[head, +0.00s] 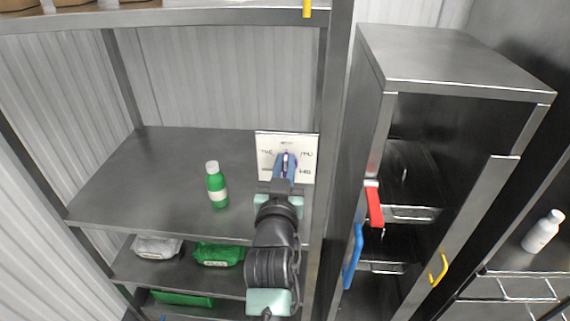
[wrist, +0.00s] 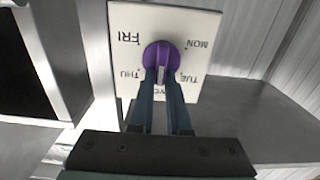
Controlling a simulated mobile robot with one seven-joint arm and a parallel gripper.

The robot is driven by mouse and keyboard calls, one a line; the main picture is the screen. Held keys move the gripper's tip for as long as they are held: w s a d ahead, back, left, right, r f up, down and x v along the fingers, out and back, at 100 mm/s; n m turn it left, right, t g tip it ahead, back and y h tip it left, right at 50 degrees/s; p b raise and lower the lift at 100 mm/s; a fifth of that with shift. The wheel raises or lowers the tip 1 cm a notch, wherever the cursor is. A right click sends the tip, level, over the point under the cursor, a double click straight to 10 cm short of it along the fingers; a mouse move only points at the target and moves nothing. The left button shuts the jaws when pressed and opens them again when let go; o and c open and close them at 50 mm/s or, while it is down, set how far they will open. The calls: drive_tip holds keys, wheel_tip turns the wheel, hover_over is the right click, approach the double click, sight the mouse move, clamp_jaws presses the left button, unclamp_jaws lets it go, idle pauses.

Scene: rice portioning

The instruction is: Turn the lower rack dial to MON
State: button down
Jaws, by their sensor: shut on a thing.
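The dial is a purple round knob (wrist: 162,56) with a pale pointer bar, on a white square plate (wrist: 205,28) printed with day names. The wrist view shows the plate upside down, with FRI upper left, MON upper right, THU and TUE lower down, and a partly hidden label between them that looks like WED. The pale bar seems to lie toward that hidden label. My gripper (wrist: 161,82) has its blue fingers shut on the knob's bar. In the head view the plate (head: 264,142) stands at the shelf's right end, with my gripper (head: 285,160) covering much of the dial.
A green bottle (head: 217,186) stands on the same grey shelf (head: 150,170), left of my arm. Grey and green packages (head: 218,253) lie on the shelf below. A metal post (head: 330,120) and an open cabinet (head: 450,60) with coloured handles are to the right. The shelf's left part is clear.

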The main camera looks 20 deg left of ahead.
idle(0.4)
drive_tip(key=f+n+p, duration=0.1)
drive_tip(key=n, duration=0.7)
drive_tip(key=a+f+n+p, duration=0.1)
drive_tip(key=n, duration=0.7)
drive_tip(key=n+p, duration=0.1)
drive_tip(key=n, duration=0.6)
drive_tip(key=shift+s+a+f+n+p, duration=0.25)
drive_tip(key=shift+f+n+p, duration=0.15)
idle(0.3)
drive_tip(key=c, duration=0.9)
unclamp_jaws()
drive_tip(key=shift+s, duration=0.1)
